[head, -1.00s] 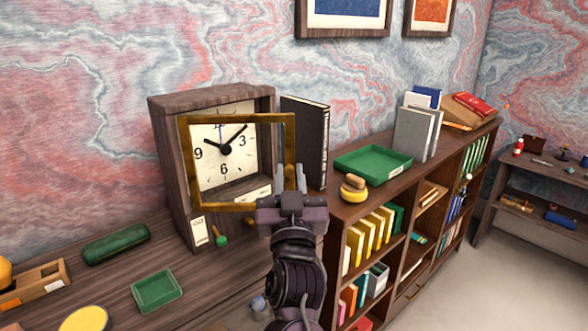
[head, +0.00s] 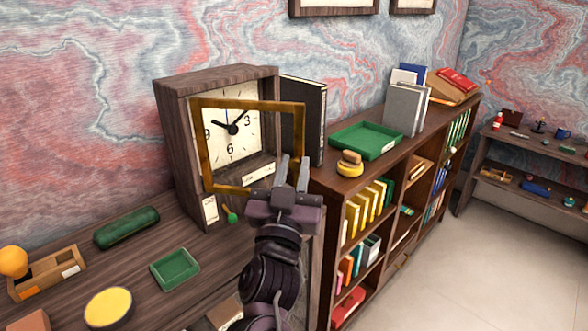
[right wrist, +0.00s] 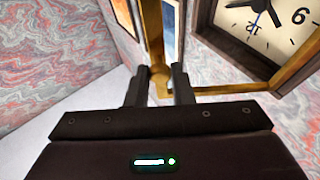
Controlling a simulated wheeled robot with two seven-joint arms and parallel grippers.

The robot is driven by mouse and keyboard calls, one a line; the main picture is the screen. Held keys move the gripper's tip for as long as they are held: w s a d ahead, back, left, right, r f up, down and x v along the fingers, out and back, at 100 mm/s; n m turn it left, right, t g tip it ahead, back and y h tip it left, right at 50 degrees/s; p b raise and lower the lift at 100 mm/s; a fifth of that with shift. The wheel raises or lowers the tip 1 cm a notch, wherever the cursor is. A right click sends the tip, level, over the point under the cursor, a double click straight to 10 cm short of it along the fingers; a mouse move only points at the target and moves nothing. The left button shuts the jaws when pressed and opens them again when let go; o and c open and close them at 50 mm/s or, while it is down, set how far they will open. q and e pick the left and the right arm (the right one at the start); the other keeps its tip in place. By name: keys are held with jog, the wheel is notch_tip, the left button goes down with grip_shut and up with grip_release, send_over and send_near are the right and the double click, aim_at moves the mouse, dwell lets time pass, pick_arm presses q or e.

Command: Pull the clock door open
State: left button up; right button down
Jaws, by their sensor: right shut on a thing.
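The wooden clock (head: 180,135) stands on the desk with its white dial (head: 248,135) facing out. Its door, a brass-coloured frame (head: 197,150), stands swung out from the clock front, with a gap between frame and dial. My right gripper (head: 292,172) is at the frame's right side, near its lower part. In the right wrist view the gripper (right wrist: 160,88) is shut on a brass knob (right wrist: 160,72) on the door frame, with the dial (right wrist: 272,22) at upper right. The fingers partly hide the knob. My left gripper is not in view.
A dark binder (head: 316,120) stands right of the clock. A bookcase with a green tray (head: 366,139) is to the right. A green case (head: 126,228), a small green tray (head: 175,269) and a wooden box (head: 47,274) lie on the desk at left.

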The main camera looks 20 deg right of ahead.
jog(key=c, duration=1.3)
grip_release()
jog(key=shift+s+a+f, duration=0.1)
jog(key=shift+s+f, duration=0.05)
jog(key=b+v, duration=0.1)
jog(key=v, duration=0.6)
jog(key=shift+s+a, duration=0.15)
jog(key=shift+s, duration=0.05)
